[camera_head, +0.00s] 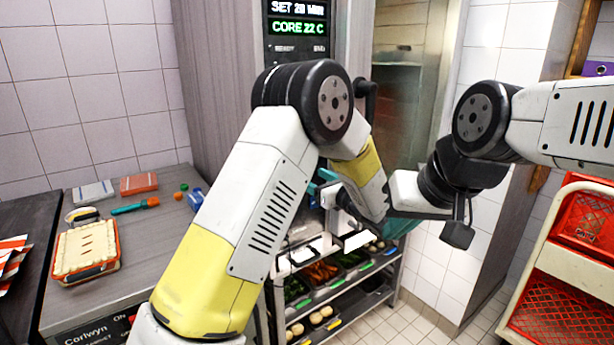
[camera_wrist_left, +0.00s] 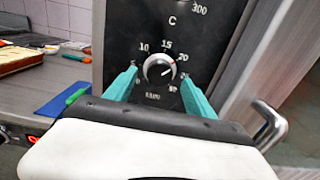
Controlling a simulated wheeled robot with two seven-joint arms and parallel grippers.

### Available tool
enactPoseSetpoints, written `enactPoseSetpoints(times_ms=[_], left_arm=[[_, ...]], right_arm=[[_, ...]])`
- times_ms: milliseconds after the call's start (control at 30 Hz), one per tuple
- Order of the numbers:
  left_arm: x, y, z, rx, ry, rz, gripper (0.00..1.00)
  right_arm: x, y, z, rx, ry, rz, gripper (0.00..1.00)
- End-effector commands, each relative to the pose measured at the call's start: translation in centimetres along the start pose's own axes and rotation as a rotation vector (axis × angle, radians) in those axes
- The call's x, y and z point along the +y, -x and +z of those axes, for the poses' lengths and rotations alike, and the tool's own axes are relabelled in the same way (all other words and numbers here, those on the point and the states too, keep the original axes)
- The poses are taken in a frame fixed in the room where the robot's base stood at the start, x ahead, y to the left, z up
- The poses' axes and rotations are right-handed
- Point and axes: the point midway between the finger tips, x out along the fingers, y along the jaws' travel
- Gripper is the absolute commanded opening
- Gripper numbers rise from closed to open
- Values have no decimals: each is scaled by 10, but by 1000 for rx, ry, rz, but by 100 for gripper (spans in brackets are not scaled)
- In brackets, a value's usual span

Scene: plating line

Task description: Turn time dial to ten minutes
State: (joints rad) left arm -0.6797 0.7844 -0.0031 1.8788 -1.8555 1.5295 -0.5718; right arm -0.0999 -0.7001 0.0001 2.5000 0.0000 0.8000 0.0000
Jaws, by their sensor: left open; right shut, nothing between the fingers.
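In the head view my left forearm hides the dial. The display (camera_head: 297,18) reads SET 20 MIN and CORE 22 C. My right gripper (camera_head: 398,228) is shut and empty, low beside the cabinet, partly hidden by its wrist.
A door handle (camera_wrist_left: 270,125) sticks out right of the panel. The left counter holds a filled tray (camera_head: 87,250) and small items. A shelf rack (camera_head: 340,290) with food bins stands below my arms. Red crates (camera_head: 560,290) stand at the right.

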Motion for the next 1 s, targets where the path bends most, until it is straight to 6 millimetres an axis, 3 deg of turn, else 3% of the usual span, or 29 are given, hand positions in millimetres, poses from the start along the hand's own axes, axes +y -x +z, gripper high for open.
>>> enactPoseSetpoints(times_ms=[200,533,833,1000], left_arm=[[1,-25,0,1,2,2,63],[1,-29,0,1,1,1,63],[1,-29,0,1,2,1,4],[0,-29,0,1,7,1,1]], right_arm=[[0,0,0,0,0,0,0],[0,0,0,0,0,0,0],[0,0,0,0,0,0,0],[0,0,0,0,0,0,0]])
